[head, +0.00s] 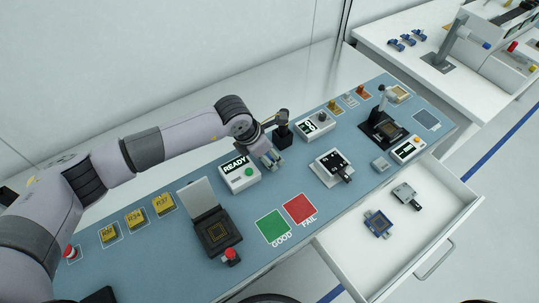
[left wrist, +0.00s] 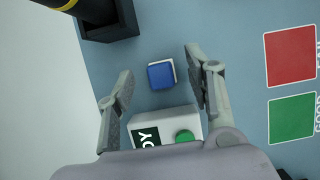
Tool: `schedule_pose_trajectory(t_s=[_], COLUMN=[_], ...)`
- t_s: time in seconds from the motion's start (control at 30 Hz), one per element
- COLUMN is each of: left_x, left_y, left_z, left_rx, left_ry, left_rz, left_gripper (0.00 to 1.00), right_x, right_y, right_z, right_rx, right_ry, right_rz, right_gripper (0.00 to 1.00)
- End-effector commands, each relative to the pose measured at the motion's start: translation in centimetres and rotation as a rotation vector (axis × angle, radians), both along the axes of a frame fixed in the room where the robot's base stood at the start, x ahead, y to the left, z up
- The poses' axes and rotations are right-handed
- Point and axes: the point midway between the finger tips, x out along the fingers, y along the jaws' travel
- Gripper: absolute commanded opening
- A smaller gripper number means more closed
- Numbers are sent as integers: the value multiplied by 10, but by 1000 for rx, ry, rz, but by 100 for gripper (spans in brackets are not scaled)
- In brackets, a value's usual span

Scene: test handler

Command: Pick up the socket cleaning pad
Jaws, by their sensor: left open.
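A small blue block on a white base, which looks like the socket cleaning pad (left wrist: 161,75), lies on the blue-grey mat in the left wrist view. My left gripper (left wrist: 159,84) is open, with one finger on each side of the pad in that view. I cannot tell how far above the pad the fingers are. In the head view my left gripper (head: 271,158) points down at the mat beside the READY box (head: 240,177), and it largely hides the pad there. My right gripper is not in view.
A black holder (head: 283,133) stands close behind my left gripper; the READY box is close on its other side. An open-lidded socket (head: 215,236), the green GOOD square (head: 273,227) and red FAIL square (head: 299,208) lie nearer. An open drawer (head: 457,205) holds two parts.

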Motion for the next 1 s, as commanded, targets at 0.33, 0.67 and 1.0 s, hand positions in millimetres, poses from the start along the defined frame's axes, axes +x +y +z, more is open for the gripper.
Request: schedule_pose_trajectory(t_s=[0.33,0.67,1.0], left_x=[3,3,3], left_y=[-4,-4,-4], left_z=[-13,-13,-13], left_rx=[0,0,0], left_ry=[0,0,0], left_rz=[0,0,0], left_gripper=[48,30,7], right_x=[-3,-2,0], right_y=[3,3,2], right_z=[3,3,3], right_rx=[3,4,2], right_ry=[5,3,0], right_rz=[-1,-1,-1], right_gripper=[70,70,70])
